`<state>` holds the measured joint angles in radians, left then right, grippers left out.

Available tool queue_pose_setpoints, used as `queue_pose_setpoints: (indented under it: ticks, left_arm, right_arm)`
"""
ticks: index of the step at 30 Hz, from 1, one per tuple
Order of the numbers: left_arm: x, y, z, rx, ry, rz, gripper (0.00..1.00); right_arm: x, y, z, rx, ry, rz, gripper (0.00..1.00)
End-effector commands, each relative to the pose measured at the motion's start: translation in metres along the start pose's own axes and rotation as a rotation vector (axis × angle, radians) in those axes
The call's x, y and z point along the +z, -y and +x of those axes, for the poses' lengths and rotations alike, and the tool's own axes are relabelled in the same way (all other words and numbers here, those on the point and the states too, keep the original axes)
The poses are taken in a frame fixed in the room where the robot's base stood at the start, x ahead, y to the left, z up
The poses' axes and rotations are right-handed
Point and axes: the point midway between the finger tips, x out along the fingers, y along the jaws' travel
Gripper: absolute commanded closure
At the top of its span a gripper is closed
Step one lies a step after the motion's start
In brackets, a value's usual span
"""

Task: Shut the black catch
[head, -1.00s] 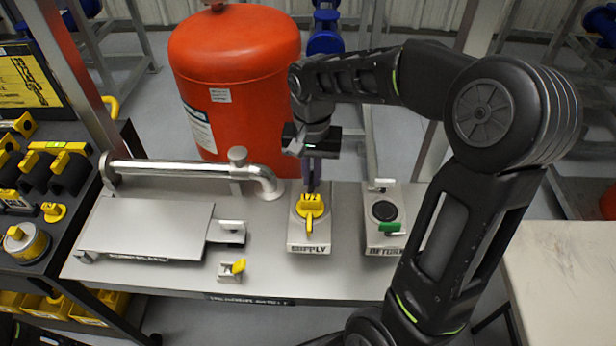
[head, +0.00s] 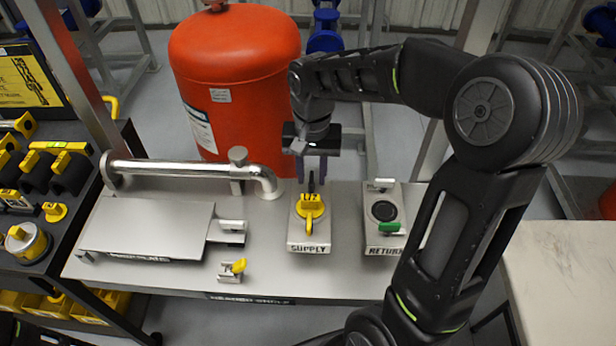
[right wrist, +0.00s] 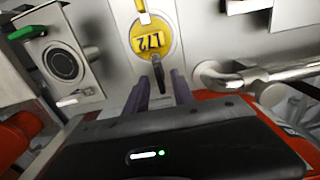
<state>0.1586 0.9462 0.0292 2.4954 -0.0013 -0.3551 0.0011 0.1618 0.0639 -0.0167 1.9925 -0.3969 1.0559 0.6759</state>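In the right wrist view the catch (right wrist: 159,76) shows as a short dark lever beside the yellow cover. My right gripper (head: 312,178) hangs over the block's far end, pointing down, with its purple fingers apart. In the right wrist view its fingertips (right wrist: 162,80) lie on either side of the catch's line, with gaps visible; I cannot tell whether either touches it. My left gripper is not in view.
The RETURN block (head: 386,236) with a green handle (head: 391,228) stands to the right. A metal pipe (head: 190,171), a flat plate (head: 150,228) and a small yellow-handled latch (head: 234,268) are to the left. A red tank (head: 236,80) stands behind the bench.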

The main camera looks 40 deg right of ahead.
Motion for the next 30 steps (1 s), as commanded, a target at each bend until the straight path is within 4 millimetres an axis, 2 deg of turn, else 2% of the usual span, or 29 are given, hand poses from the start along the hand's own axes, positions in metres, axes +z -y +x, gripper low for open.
queue_pose_setpoints:
  ticks: [3,18,23,30]
  left_arm:
    - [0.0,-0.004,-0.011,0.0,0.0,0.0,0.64]
    - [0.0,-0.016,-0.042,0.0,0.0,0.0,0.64]
    - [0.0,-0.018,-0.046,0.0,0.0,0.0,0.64]
    - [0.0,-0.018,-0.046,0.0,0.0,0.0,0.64]
  right_arm:
    - [0.0,0.0,-0.014,-0.001,-0.001,0.0,0.7]
    - [0.0,0.0,-0.058,-0.001,-0.001,0.0,0.7]
    - [0.0,0.0,-0.065,0.0,0.0,0.0,0.7]
    - [0.0,0.0,-0.065,0.0,0.0,0.0,0.7]
